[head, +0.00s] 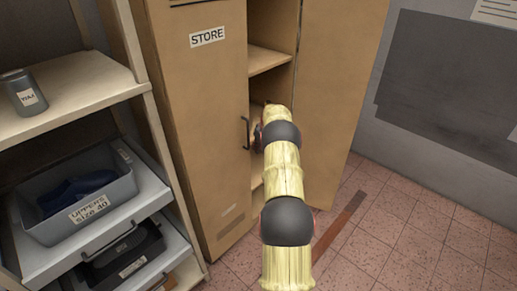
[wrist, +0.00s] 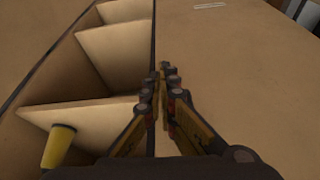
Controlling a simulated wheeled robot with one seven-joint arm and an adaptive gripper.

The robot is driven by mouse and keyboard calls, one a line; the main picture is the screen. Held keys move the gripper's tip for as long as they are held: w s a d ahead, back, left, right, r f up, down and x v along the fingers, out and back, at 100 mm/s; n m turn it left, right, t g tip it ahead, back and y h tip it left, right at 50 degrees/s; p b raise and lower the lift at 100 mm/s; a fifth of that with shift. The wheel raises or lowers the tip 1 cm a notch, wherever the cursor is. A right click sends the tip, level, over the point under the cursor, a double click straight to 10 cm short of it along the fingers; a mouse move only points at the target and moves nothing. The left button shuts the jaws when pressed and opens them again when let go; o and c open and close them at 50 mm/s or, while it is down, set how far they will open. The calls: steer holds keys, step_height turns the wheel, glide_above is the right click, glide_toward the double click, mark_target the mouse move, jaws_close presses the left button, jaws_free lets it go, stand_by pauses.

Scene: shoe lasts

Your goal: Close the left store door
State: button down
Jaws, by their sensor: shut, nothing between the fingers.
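The store cabinet is tan. Its left door (head: 205,100) carries a STORE label (head: 207,37) and a dark handle (head: 246,132) near its right edge. I cannot tell whether this door is fully flush with the frame. To its right, the cabinet interior (head: 270,58) shows its shelves, and another tan door panel (head: 340,90) stands open. My gripper (head: 259,133) is at the opening, just right of the handle, partly hidden by my arm. In the wrist view my gripper (wrist: 164,70) is shut and empty, before a broad tan panel (wrist: 235,70), with shelves to its left.
Tiled floor (head: 410,225) is clear at the right, before a grey wall.

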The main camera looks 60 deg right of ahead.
steer(key=d+p+v, duration=0.1)
steer(key=v, duration=0.8)
steer(key=shift+s+a+r+p, duration=0.25)
steer(key=shift+s+r+p, duration=0.1)
steer(key=shift+p, duration=0.05)
